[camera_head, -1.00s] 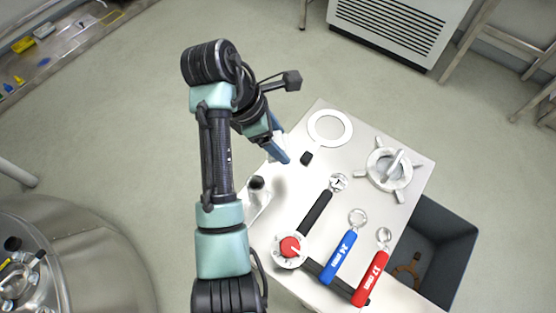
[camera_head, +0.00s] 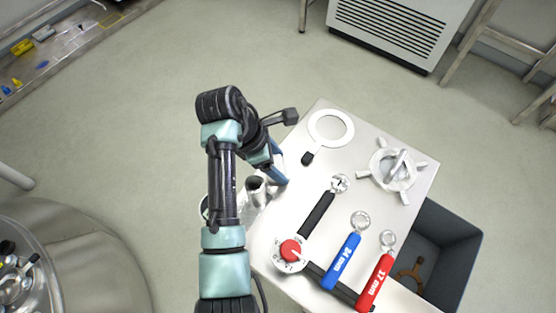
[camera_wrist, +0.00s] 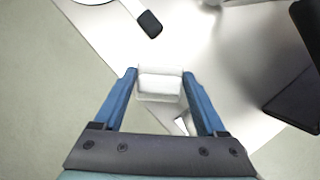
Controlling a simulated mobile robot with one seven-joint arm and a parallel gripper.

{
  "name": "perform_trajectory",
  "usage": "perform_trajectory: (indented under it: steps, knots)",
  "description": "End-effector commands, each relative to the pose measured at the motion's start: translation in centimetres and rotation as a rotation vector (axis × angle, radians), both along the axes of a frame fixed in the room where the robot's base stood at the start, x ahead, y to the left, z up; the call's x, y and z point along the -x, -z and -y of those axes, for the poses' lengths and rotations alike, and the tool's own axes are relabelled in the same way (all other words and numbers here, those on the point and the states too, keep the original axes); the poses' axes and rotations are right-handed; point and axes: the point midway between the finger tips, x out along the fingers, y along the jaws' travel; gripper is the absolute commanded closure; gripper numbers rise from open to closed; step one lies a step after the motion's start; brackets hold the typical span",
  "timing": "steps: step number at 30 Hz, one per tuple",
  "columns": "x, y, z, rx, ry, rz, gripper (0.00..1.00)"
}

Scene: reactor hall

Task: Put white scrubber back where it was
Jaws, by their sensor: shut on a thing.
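My gripper (camera_wrist: 160,88) is shut on the white scrubber (camera_wrist: 160,81), a small white block between the two blue fingers in the wrist view. In the head view my gripper (camera_head: 279,172) is over the left edge of the light worktable (camera_head: 330,158), beside a metal cylinder (camera_head: 256,187). The scrubber is hidden behind the arm and fingers there. In the wrist view the pale table top lies beneath it; whether the scrubber touches the table I cannot tell.
On the table are a white ring with a black handle (camera_head: 308,158), a valve handwheel (camera_head: 392,172), a black-handled wrench (camera_head: 318,215), a red knob (camera_head: 290,250), a blue wrench (camera_head: 341,262) and a red wrench (camera_head: 374,283). A dark bin (camera_head: 455,235) stands at right.

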Motion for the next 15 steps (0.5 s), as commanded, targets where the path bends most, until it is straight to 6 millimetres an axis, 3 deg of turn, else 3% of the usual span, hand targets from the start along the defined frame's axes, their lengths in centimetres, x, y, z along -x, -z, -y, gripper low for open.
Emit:
perform_trajectory:
  steps: [1, 5, 15]
  knots:
    - [0.03, 0.05, 0.02, 0.0, 0.0, -0.001, 0.21]
    - [0.02, 0.04, 0.02, 0.0, 0.0, -0.001, 0.0]
    - [0.0, -0.85, -0.18, 0.0, 0.001, 0.001, 0.0]
